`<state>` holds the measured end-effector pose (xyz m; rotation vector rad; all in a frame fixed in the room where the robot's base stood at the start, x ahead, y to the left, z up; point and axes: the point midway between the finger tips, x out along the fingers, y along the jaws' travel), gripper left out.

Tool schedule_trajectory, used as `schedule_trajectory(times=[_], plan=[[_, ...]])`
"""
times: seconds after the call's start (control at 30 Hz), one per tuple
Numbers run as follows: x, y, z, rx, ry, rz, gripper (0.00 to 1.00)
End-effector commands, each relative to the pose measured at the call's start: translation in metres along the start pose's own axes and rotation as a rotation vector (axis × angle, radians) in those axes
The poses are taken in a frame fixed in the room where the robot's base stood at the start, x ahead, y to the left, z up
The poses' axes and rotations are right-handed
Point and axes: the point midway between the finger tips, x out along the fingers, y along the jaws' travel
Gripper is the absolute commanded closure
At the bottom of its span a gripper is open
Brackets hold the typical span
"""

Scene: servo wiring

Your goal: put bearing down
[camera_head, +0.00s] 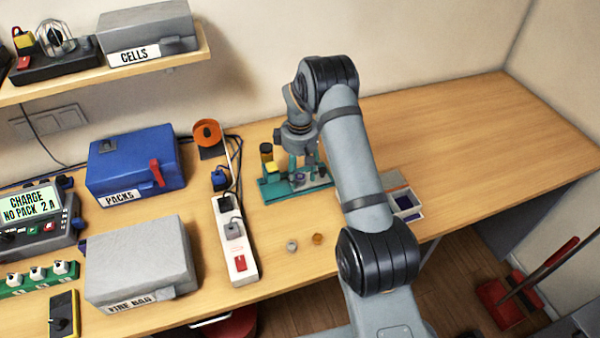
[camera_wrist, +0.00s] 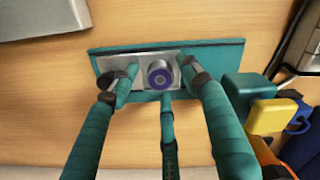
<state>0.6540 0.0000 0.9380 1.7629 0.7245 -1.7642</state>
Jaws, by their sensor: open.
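The bearing appears to be the round metal piece with a purple centre (camera_wrist: 160,75), standing on a grey block (camera_wrist: 140,62) on a teal plate (camera_wrist: 225,56) in the wrist view. The teal fixture (camera_head: 270,190) also shows at the middle of the head view. My gripper (camera_wrist: 162,84) is open, its teal fingers spread around the round piece with visible space at the sides. I cannot tell whether the lower finger touches it. In the head view my gripper (camera_head: 303,168) points down over the fixture and partly hides it.
A power strip (camera_head: 236,245) lies left of the fixture, with cables behind it. A small silver part (camera_head: 292,245) and an amber part (camera_head: 317,239) lie in front. A tray (camera_head: 410,213) sits right, partly behind my arm. The table's right side is clear.

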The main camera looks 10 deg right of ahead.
Motion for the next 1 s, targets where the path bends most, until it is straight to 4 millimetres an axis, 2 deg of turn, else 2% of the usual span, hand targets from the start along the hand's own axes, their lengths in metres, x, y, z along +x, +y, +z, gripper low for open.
schedule_trajectory(times=[0.17,0.23,0.5,0.7,0.83,1.0], plan=[[-0.008,0.001,-0.001,0.000,0.002,0.002,0.53],[-0.017,0.001,-0.001,0.000,0.004,0.003,0.53],[-0.076,0.001,-0.002,0.000,0.006,0.005,0.53],[-0.110,0.001,-0.001,0.000,0.002,0.003,0.53],[-0.120,0.000,0.000,0.000,0.001,0.001,0.53],[-0.124,0.000,0.000,0.000,0.000,0.000,0.53]])
